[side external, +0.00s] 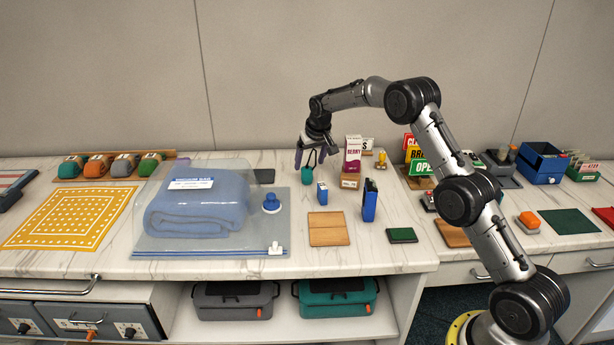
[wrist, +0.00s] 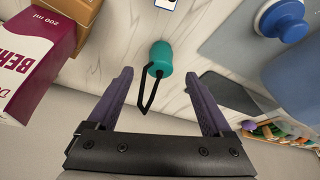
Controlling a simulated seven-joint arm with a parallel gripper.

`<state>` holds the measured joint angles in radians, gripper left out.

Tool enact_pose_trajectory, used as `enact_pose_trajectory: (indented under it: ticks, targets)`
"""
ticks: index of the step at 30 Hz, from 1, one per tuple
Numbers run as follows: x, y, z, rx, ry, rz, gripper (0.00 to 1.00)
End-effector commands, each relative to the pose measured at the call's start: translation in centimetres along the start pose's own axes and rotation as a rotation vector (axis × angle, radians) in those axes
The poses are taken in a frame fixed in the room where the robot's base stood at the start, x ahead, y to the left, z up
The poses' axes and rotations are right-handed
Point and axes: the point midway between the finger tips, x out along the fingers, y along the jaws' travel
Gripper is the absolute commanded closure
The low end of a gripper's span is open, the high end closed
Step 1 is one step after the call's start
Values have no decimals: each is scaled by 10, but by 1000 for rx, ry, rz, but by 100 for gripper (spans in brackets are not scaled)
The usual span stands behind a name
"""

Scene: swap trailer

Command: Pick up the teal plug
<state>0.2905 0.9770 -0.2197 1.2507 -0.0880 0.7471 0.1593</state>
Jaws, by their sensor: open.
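The teal plug (side external: 307,172) is a small teal cylinder with a black wire loop, standing on the marble counter. In the wrist view the plug (wrist: 160,58) lies ahead of the fingertips, near the middle, and its black loop (wrist: 149,93) reaches back between the fingers. My gripper (side external: 318,160) is open above and around the plug in the side view. In the wrist view my gripper (wrist: 160,90) has its two purple fingers spread wide, one on each side of the loop, with no visible contact.
A small blue box (side external: 322,193) stands in front. The bagged blue towel (side external: 198,205) and blue knob (side external: 271,203) lie to the left. A wooden board (side external: 327,229) lies nearer the front.

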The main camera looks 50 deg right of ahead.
Motion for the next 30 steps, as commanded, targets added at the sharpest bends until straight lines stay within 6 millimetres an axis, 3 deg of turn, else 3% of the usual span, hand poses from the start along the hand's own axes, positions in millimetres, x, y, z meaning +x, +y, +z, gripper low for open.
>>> enact_pose_trajectory:
  ticks: [8,18,27,30]
  targets:
    - [19,0,0,0,0,0,16]
    - [60,-1,0,0,0,0,16]
    - [64,-1,-1,0,1,0,16]
    - [64,-1,0,0,1,0,32]
